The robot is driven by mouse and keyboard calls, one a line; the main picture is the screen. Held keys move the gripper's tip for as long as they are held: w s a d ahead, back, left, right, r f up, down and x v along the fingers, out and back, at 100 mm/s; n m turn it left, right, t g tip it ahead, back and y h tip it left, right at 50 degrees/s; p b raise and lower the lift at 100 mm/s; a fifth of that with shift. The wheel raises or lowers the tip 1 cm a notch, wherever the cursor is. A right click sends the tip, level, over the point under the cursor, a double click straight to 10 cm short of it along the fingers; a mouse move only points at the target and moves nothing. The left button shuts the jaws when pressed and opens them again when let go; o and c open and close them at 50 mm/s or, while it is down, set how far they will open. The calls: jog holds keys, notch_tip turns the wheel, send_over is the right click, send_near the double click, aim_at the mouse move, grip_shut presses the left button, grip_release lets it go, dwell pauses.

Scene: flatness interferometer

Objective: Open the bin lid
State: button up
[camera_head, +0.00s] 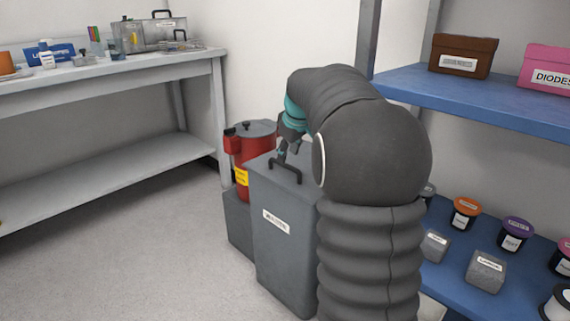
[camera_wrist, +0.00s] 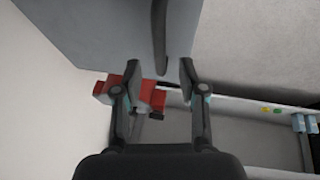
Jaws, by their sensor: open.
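A tall grey bin (camera_head: 285,245) with a white label stands on the floor. Its flat grey lid (camera_head: 262,168) lies shut on top and carries a dark bar handle (camera_head: 285,170). My gripper (camera_head: 283,155) is just above the handle, pointing down; my arm hides part of the lid's right side. In the wrist view my gripper (camera_wrist: 160,68) is open and empty, with its two fingers apart. The dark handle (camera_wrist: 160,38) shows just beyond the fingertips, lined up with the gap. The grey lid (camera_wrist: 95,30) fills the top left there.
A red canister (camera_head: 255,142) stands close behind the bin. A grey bench (camera_head: 110,75) with items on it is at the left. A blue shelf unit (camera_head: 480,95) with boxes and jars is at the right. The floor at front left is clear.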

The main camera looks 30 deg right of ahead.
aim_at(286, 165)
jog(key=shift+x, duration=2.15)
grip_shut()
